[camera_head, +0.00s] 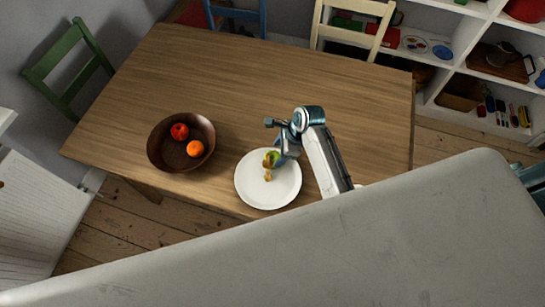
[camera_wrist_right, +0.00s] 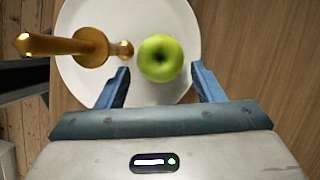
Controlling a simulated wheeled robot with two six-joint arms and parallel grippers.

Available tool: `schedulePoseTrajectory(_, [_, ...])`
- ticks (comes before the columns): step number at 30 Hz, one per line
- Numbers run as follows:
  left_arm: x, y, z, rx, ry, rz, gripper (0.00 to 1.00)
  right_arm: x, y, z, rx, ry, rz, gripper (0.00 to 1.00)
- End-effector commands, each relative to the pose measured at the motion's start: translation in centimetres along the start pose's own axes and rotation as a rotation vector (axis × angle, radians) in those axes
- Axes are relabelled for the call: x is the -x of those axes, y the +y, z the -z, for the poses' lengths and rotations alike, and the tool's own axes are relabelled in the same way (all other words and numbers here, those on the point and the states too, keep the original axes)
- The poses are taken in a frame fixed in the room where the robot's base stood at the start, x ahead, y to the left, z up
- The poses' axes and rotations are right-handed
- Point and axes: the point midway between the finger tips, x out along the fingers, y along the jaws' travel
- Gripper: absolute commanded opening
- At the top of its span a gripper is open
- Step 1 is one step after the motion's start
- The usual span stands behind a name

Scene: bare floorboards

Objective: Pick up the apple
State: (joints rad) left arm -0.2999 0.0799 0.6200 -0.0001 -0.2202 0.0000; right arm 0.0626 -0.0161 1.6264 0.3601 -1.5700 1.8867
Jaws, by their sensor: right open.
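A green apple (camera_wrist_right: 160,58) sits on a white plate (camera_head: 283,191) near the front edge of the wooden table. In the head view the apple (camera_head: 271,157) is partly covered by my right gripper. My right gripper (camera_wrist_right: 160,85) is open, its two blue fingers pointing at the plate with the apple between and just beyond the fingertips. I cannot tell whether a finger touches it. My left gripper is not in view.
A golden object (camera_wrist_right: 85,46) stands on the plate beside the apple. A brown bowl (camera_head: 158,150) holds a red fruit (camera_head: 179,131) and an orange (camera_head: 195,149). Chairs line the table, and shelves (camera_head: 452,60) stand behind it. The table's far half is clear.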

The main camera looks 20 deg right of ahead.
Motion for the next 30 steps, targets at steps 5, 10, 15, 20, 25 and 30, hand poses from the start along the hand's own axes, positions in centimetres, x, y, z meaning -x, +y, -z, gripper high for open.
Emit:
schedulePoseTrajectory(5, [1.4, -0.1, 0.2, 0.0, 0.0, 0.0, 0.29, -1.7, 0.0, 0.1, -0.002, 0.002, -0.003, 0.61])
schedulePoseTrajectory(10, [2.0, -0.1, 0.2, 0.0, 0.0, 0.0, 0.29, -3.9, -0.1, 0.2, -0.001, 0.001, -0.002, 0.61])
schedulePoseTrajectory(15, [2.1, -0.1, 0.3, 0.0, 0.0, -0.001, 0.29, -4.9, 0.0, 0.3, 0.0, 0.001, -0.001, 0.61])
schedulePoseTrajectory(20, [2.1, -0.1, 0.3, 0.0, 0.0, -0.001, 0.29, -5.0, -0.1, 0.3, 0.0, 0.001, 0.0, 0.61])
schedulePoseTrajectory(25, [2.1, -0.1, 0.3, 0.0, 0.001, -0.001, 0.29, -5.0, -0.1, 0.3, 0.0, 0.001, 0.001, 0.36])
schedulePoseTrajectory(30, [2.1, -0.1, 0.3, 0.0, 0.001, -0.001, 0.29, -4.9, -0.1, 0.3, 0.0, 0.001, 0.001, 0.31])
